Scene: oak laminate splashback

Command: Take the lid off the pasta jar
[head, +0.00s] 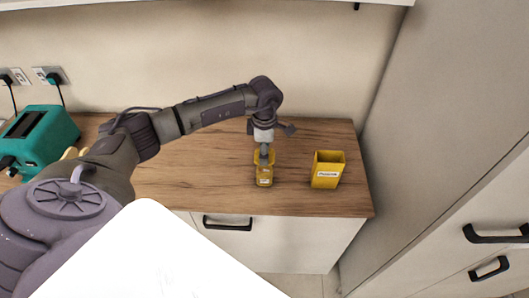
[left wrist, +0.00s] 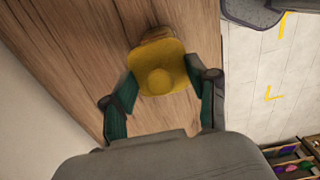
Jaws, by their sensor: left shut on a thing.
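The pasta jar (head: 264,180) stands upright near the front edge of the wooden counter, with a small pale label on its front. Its yellow lid (head: 257,157) shows at the top of the jar, under my left gripper (head: 264,154). In the left wrist view the lid (left wrist: 158,78) is a rounded yellow disc with a round knob, and the green fingers of my left gripper (left wrist: 161,86) are shut on its two sides. A little of the jar (left wrist: 156,35) shows past the lid. I cannot tell whether lid and jar touch. My right gripper is not in view.
An open yellow container (head: 327,170) with a white label stands right of the jar. A teal toaster (head: 40,138) is at the far left. The wooden counter (head: 200,165) is clear left of the jar. A tall pale panel (head: 430,110) bounds the right side.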

